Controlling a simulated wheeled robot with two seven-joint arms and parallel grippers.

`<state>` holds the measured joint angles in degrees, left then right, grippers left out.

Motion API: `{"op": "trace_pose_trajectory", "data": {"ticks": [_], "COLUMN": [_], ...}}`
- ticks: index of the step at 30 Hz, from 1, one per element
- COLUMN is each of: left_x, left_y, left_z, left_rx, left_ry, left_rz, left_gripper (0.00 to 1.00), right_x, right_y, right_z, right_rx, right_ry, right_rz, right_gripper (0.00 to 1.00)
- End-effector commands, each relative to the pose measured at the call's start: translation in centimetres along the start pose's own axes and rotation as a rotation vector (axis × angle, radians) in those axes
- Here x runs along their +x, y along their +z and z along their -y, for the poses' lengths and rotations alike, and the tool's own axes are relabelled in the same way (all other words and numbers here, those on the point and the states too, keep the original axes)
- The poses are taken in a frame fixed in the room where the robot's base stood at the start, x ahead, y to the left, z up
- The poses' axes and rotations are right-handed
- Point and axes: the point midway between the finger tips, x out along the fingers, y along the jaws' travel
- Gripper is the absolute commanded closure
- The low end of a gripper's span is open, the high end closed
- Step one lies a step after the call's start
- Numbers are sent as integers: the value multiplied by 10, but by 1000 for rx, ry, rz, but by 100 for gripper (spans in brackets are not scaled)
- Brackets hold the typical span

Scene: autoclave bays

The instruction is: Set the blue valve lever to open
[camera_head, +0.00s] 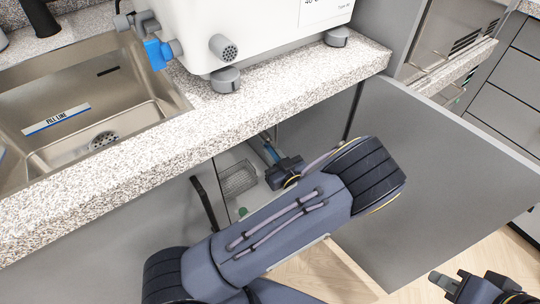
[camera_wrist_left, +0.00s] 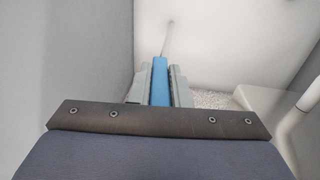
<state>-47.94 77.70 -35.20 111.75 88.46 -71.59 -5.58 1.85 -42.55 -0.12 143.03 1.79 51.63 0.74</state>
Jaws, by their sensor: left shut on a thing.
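A blue lever (camera_wrist_left: 160,82) stands between the grey fingers of my left gripper (camera_wrist_left: 159,88) in the left wrist view. The fingers are shut on it, one on each side. In the head view the left gripper (camera_head: 272,160) is inside the open cabinet under the counter, with a bit of blue showing at its fingers. My left forearm hides much of the cabinet. The valve body and the lever's far end are hidden. My right gripper (camera_head: 446,284) is at the lower right, away from the cabinet; its finger gap is unclear.
The grey cabinet door (camera_head: 425,190) stands open to the right of my left arm. The speckled counter (camera_head: 290,85) is above it, with a sink (camera_head: 85,95) and a white machine (camera_head: 260,35) carrying another blue part (camera_head: 155,53). A wire basket (camera_head: 238,178) sits inside the cabinet.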

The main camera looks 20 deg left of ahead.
Motion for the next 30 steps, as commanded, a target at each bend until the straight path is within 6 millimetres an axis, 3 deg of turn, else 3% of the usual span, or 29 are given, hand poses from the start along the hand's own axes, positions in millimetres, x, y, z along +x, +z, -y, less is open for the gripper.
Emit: {"op": "trace_pose_trajectory", "data": {"ticks": [9,23,24,29,30], "left_x": [0,0,0,0,0], "left_y": [1,0,0,0,0], "left_z": [-5,-6,-6,-6,-6], "left_rx": [-1,0,0,0,0], "left_ry": [-113,-129,-129,-129,-129], "left_rz": [1,-2,-2,-2,-2], "left_gripper": [100,100,82,62,62], "right_x": [2,2,2,2,2], "right_y": [1,1,1,1,1], "right_z": [-1,-1,-1,-1,-1], "right_rx": [0,0,0,0,0], "right_ry": [0,0,0,0,0], "right_rz": [0,0,0,0,0], "right_gripper": [79,79,79,79,79]}}
